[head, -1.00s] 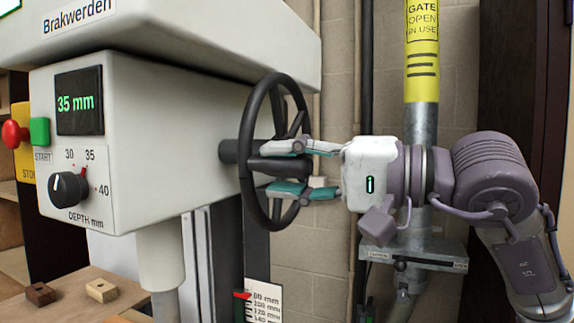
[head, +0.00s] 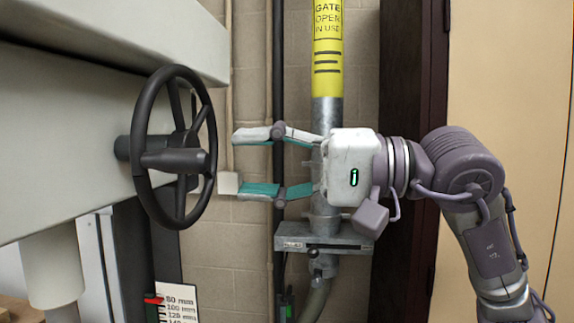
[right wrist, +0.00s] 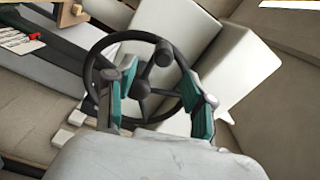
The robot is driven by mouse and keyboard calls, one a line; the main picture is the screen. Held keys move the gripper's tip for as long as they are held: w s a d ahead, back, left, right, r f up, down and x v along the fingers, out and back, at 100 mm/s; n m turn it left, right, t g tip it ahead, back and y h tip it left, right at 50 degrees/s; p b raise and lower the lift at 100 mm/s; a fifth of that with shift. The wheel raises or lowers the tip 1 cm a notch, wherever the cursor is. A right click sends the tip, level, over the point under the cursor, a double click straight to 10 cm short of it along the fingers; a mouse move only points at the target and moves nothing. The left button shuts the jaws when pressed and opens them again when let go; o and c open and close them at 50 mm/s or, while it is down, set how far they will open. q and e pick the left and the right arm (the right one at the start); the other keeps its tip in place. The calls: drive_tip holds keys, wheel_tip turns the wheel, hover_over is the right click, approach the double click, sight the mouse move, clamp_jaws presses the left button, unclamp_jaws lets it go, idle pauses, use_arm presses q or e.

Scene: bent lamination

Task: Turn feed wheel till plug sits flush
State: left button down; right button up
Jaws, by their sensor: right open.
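The black feed wheel (head: 138,152) stands out from the machine's side on a short shaft. In the right wrist view the wheel (right wrist: 92,75) appears beyond and between the spread fingers. My left gripper is not in view. I cannot make out the plug in either current view.
The pale machine body (head: 60,150) fills the left. A depth scale (head: 178,303) with a red pointer (head: 154,300) is below the wheel. A yellow-sleeved pipe (head: 327,50) with a grey gate bracket (head: 322,243) stands behind my right gripper.

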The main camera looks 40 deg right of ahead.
drive_tip(key=shift+v, duration=1.65)
drive_tip(key=shift+w, duration=0.1)
